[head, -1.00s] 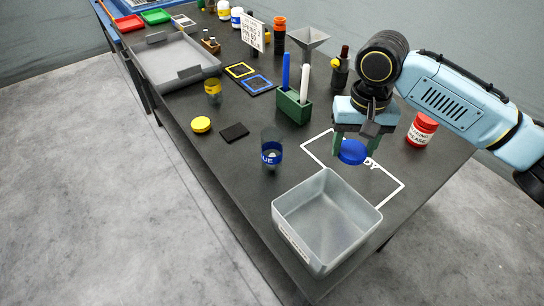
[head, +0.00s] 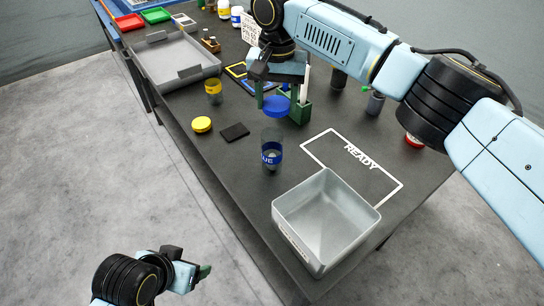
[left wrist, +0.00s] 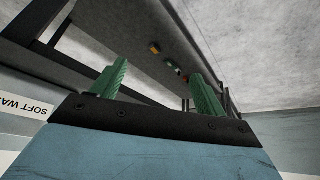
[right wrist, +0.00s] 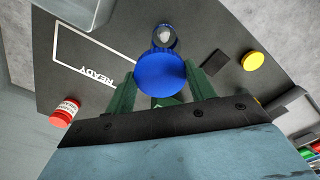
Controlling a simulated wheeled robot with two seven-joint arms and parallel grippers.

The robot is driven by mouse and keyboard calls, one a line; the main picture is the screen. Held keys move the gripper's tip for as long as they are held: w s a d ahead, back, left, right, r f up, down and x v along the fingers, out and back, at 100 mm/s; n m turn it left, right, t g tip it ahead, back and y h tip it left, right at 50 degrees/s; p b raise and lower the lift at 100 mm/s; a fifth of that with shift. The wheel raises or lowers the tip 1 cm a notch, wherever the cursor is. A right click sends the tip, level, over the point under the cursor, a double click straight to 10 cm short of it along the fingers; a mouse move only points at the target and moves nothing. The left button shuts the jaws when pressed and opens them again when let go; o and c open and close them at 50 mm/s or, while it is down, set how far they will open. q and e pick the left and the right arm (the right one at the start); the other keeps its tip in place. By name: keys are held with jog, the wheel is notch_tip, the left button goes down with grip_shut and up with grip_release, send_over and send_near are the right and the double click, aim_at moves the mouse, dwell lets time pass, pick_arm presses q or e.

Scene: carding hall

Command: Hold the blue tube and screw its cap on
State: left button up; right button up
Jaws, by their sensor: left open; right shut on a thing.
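The blue tube (head: 271,150) stands upright on the dark table, clear with a blue label; its open top also shows in the right wrist view (right wrist: 164,38). My right gripper (head: 276,101) is shut on the blue cap (head: 275,108), which shows large between the fingers in the right wrist view (right wrist: 160,74). The cap is above the tube's mouth and apart from it. My left gripper (head: 201,273) is open and empty, low off the table's near side; its green fingers show apart in the left wrist view (left wrist: 158,85).
A grey bin (head: 325,220) stands close in front of the tube. A yellow cap (head: 202,124) and black pad (head: 235,132) lie to its left, a yellow-labelled jar (head: 213,92) behind them. The READY outline (head: 350,160) on the right is empty.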

aim_at(266, 149)
jog(key=shift+w+a+r, duration=0.15)
jog(key=shift+w+a, duration=0.05)
jog(key=shift+a, duration=0.3)
pick_arm(q)
jog(key=w+d+r+m+t+h, duration=0.1)
jog(key=w+d+r+t+h, duration=0.1)
jog(key=w+d+r, duration=0.2)
jog(key=w+d+r+m+t+h, duration=0.2)
jog(key=w+d+r, duration=0.2)
jog(key=w, duration=0.4)
jog(key=w+d+r+m+t+h, duration=0.1)
jog(key=w+d+r+h, duration=0.1)
jog(key=w+d+r, duration=0.2)
jog(key=w, duration=0.3)
jog(key=shift+d+t+h, duration=0.15)
jog(key=shift+t+h, duration=0.15)
jog(key=shift+t, duration=0.1)
jog(key=shift+w, duration=0.1)
jog(key=x, duration=1.2)
jog(key=shift+f, duration=0.1)
jog(key=c, duration=1.5)
jog(key=shift+o, duration=0.2)
pick_arm(e)
jog(key=shift+s+f, duration=0.15)
jog(key=shift+f, duration=2.35)
jog(key=shift+f, duration=0.9)
